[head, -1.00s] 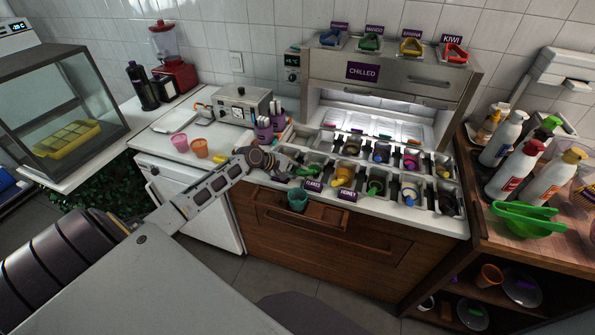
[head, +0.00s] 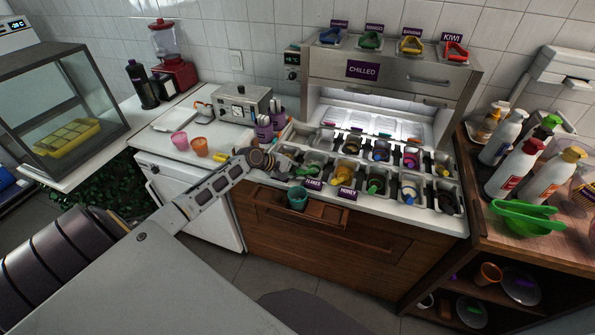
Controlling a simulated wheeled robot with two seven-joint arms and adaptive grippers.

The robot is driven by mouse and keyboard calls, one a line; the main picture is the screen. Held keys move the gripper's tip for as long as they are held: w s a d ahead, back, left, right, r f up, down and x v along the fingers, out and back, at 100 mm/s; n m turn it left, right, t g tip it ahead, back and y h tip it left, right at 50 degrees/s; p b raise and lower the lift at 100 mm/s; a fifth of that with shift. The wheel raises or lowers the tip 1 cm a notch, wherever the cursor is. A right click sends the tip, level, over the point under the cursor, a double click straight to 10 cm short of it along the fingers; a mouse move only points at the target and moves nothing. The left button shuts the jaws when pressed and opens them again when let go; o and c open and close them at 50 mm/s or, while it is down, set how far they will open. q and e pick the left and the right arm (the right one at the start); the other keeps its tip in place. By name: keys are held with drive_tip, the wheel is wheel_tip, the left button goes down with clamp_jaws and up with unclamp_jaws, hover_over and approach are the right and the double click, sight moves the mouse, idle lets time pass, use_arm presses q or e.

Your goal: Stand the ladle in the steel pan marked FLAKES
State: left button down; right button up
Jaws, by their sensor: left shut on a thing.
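The steel pan marked FLAKES (head: 321,172) is at the left end of the front row of the counter's topping pans, with its purple label (head: 313,184) on the front edge. My left gripper (head: 288,166) is at this pan's left side, low over the counter, and is shut on the ladle. A green part (head: 305,170), which looks like the ladle, shows just right of the fingers at the pan. The fingers and the small scale hide the grip and whether the ladle touches the pan floor. My right gripper is not in view.
Other pans with coloured tools stand close on the right, including one by the HONEY label (head: 346,193). Purple containers (head: 264,128) stand behind my left gripper. Pink (head: 179,139) and orange (head: 200,147) cups stand left.

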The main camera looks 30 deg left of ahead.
use_arm(q)
drive_tip(key=shift+p, duration=0.3)
idle(0.5)
idle(0.5)
drive_tip(key=c, duration=1.2)
unclamp_jaws()
drive_tip(key=shift+o, duration=0.2)
drive_tip(key=o, duration=0.4)
drive_tip(key=shift+c, duration=0.2)
drive_tip(key=shift+f, duration=0.1)
drive_tip(key=shift+s, duration=0.1)
